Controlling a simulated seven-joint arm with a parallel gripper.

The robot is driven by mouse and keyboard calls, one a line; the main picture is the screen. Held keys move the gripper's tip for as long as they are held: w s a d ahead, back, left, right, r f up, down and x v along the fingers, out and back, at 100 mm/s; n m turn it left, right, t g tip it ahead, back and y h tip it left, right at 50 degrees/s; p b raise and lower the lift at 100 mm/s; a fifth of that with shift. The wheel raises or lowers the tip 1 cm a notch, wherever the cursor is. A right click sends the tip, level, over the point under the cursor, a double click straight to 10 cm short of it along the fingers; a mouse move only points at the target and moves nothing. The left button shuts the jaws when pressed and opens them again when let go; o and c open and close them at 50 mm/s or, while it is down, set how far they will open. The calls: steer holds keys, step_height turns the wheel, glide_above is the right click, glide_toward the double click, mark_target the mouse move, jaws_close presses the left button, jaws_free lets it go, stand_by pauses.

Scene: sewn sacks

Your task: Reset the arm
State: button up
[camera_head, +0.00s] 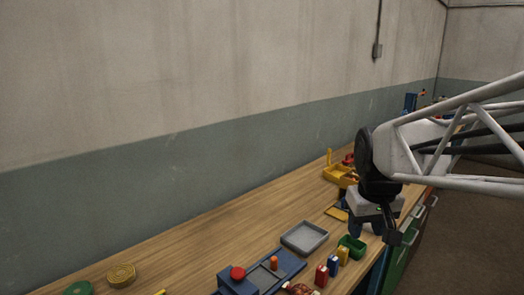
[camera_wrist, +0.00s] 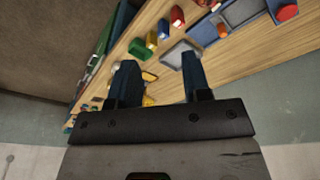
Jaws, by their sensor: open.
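My gripper (camera_head: 370,228) is at the right of the head view, at the end of my white tubular arm, above the front edge of the wooden workbench (camera_head: 190,247). In the wrist view my gripper (camera_wrist: 159,78) shows two dark blue fingers spread apart with nothing between them. The fingers point toward the bench, with a grey tray (camera_wrist: 181,53) just beyond their tips in the picture. Whether a fingertip touches anything on the bench cannot be told.
A grey tray (camera_head: 305,237), a green container (camera_head: 352,245), a blue device with a red button (camera_head: 238,273) and small red, yellow and blue items stand near the gripper. A yellow holder (camera_head: 340,174) is behind it. The bench's back left is mostly clear, along the wall.

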steer(key=s+a+f, duration=0.1)
steer(key=s+f, duration=0.2)
steer(key=s, duration=0.4)
steer(key=s+a+f+m, duration=0.1)
steer(key=s+a+f, duration=0.1)
steer(key=s, duration=0.5)
steer(key=shift+s+f, duration=0.35)
steer(key=shift+f, duration=0.25)
steer(key=shift+o, duration=0.6)
